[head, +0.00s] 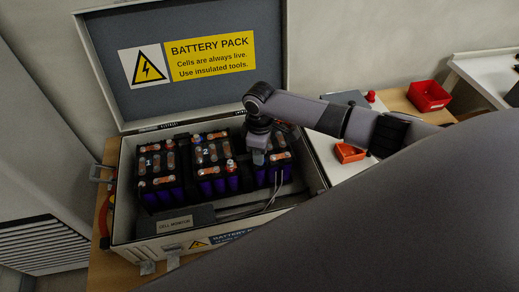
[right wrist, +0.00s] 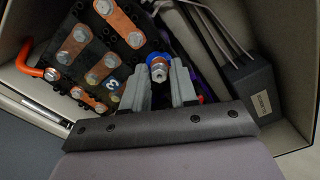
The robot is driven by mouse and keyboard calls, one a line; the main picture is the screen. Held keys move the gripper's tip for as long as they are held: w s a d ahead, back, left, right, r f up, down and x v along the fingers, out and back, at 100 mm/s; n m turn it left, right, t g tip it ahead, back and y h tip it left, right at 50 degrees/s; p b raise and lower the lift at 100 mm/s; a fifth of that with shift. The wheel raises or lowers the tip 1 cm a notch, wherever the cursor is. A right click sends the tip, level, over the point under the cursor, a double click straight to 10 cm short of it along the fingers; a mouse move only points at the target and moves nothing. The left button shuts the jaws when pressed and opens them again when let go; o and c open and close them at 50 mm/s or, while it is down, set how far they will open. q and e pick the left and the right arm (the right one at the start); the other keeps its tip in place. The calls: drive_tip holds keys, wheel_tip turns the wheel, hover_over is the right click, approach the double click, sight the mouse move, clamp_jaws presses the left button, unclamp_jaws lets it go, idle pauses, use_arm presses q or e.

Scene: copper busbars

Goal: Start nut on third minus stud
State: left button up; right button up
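The open battery pack (head: 122,215) holds three dark modules with purple cells and copper busbars. My right gripper (head: 258,150) points down over the third, rightmost module, and its fingertips are hard to see in the head view. In the right wrist view its two grey fingers (right wrist: 158,80) stand close on both sides of a silver nut (right wrist: 158,73). A blue ring, the minus stud's collar (right wrist: 157,59), shows right behind the nut. I cannot tell whether the nut is on the thread. My left gripper is out of view.
A cell monitor (head: 172,223) sits at the pack's front, with grey cables (head: 272,194) rising beside the third module. The open lid (head: 200,90) stands behind. Red bins (head: 429,95) and (head: 350,152), another red bin, are to the right. The pack walls stand close around the modules.

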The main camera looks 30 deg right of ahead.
drive_tip(key=shift+r, duration=0.1)
drive_tip(key=shift+w+n, duration=0.1)
drive_tip(key=shift+n, duration=0.3)
drive_tip(key=n, duration=0.4)
drive_tip(key=shift+r, duration=0.1)
drive_tip(key=shift+c, duration=0.3)
clamp_jaws()
